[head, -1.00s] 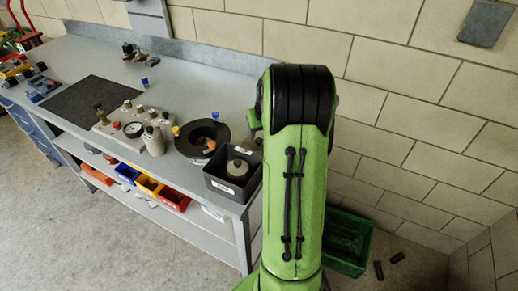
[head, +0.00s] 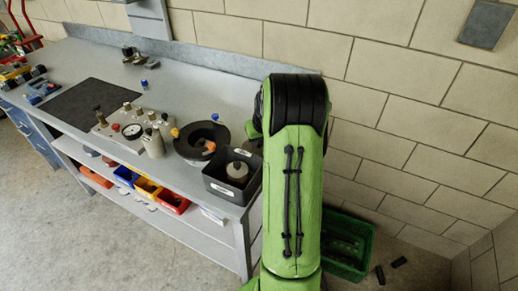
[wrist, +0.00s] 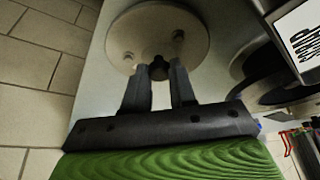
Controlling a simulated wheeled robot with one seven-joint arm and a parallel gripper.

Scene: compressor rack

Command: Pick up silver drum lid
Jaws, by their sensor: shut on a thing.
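The silver drum lid (wrist: 157,30) shows in the wrist view as a pale round disc with small round fittings on its face and a dark knob near its lower edge. My gripper (wrist: 158,72) is shut on the lid's dark knob, one finger on each side. In the head view my green arm hides the gripper and the lid. I cannot tell whether the lid is clear of the surface under it.
The grey workbench (head: 222,70) holds a gauge manifold (head: 130,124), a dark round pan (head: 188,152) and a black bin (head: 232,186) near its right end. A green crate (head: 352,262) stands on the floor to the right. The brick wall is close behind.

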